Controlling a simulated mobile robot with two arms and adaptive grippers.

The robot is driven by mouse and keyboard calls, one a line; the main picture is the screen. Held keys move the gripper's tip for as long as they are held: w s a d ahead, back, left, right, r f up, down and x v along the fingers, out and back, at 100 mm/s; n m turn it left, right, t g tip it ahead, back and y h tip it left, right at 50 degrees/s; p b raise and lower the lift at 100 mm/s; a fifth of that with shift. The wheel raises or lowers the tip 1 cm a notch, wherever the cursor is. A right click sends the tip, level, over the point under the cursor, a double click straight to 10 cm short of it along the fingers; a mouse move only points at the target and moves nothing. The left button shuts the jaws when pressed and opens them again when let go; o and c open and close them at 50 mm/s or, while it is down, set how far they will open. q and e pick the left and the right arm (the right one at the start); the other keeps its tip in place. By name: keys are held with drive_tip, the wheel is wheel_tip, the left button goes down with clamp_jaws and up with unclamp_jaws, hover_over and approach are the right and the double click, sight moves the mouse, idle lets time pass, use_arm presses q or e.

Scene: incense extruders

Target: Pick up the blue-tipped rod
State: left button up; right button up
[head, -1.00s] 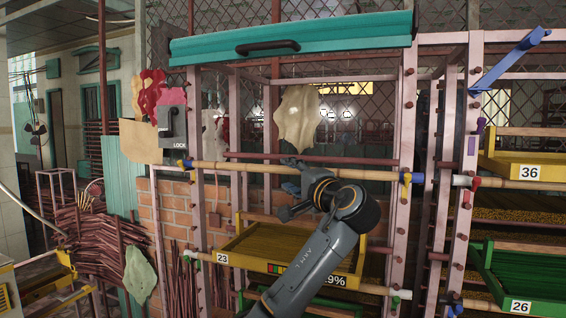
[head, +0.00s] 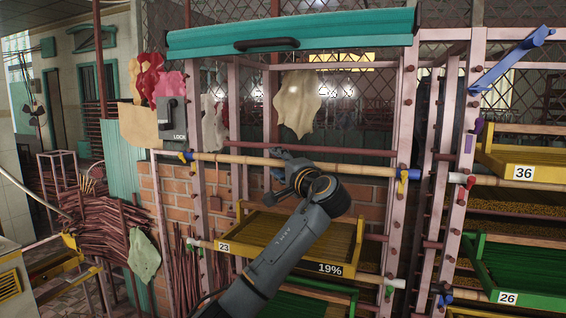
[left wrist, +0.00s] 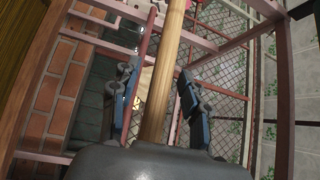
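The blue-tipped rod (head: 235,160) is a long bamboo pole lying across the front of the pink rack in the head view. Its blue left end (head: 186,156) and blue right end (head: 414,175) show past the posts. My left gripper (head: 280,168) is at the rod's middle and covers a short piece of it. In the left wrist view the rod (left wrist: 165,75) runs between the two fingers of the left gripper (left wrist: 157,92). The fingers are open, with a gap visible on each side of the rod. My right gripper is not in view.
A yellow tray (head: 340,252) labelled 23 sits below the rod, under my left arm. A teal shutter (head: 345,33) with a dark handle is above. Trays 36 (head: 530,150) and 26 (head: 515,275) stand at right. Rack posts flank the rod.

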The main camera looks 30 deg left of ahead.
use_arm(q)
drive_tip(key=c, duration=0.7)
clamp_jaws()
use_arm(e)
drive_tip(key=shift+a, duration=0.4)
